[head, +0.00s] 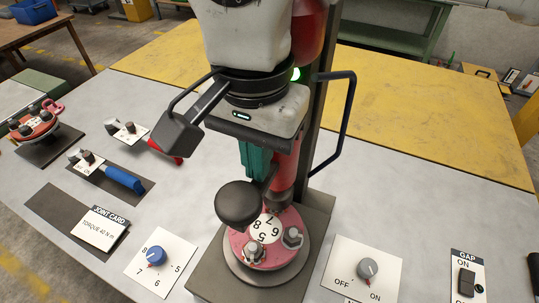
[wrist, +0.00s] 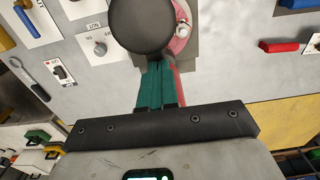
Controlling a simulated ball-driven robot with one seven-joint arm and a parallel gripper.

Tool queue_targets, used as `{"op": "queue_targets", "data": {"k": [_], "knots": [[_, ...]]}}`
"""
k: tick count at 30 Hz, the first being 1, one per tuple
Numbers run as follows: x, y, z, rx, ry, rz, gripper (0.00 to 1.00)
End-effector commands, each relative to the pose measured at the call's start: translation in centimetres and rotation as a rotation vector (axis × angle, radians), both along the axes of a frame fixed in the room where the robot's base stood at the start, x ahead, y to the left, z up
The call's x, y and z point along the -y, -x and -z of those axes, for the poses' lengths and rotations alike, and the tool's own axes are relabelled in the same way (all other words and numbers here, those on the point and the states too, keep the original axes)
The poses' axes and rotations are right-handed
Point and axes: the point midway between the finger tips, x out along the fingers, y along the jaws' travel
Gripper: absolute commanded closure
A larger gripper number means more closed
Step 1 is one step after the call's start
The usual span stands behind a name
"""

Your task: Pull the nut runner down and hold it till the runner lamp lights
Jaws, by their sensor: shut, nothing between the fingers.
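The nut runner's red body (head: 308,38) stands behind my wrist, on a dark upright post. Its lower red part comes down over the pink flange (head: 240,243), which has nuts and a white numbered disc. A dark round knob (head: 238,203) on a short arm sticks out from the runner; it also shows in the wrist view (wrist: 141,24). My gripper (head: 263,177) has its teal fingers shut and empty, pointing down just behind the knob. The knob hides the fingertips in the wrist view, so contact is unclear. A green light (head: 296,74) glows beside the red body, partly hidden by my wrist.
A blue dial (head: 156,256), a grey OFF/ON dial (head: 367,268), a GAP switch (head: 466,282) and a joint card (head: 101,230) surround the base. The yellow bench area (head: 430,105) behind is clear.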

Motion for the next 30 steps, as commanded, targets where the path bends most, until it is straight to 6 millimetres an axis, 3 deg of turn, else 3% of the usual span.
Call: {"op": "queue_targets", "data": {"k": [6, 13, 19, 30], "knots": [[-0.1, 0.0, -5.0, 0.005, -0.001, 0.001, 1.00], [-0.1, 0.0, -8.9, 0.003, -0.002, 0.000, 1.00], [-0.1, 0.0, -10.3, 0.002, -0.002, 0.000, 1.00], [-0.1, 0.0, -10.5, 0.002, -0.002, -0.001, 1.00]]}}
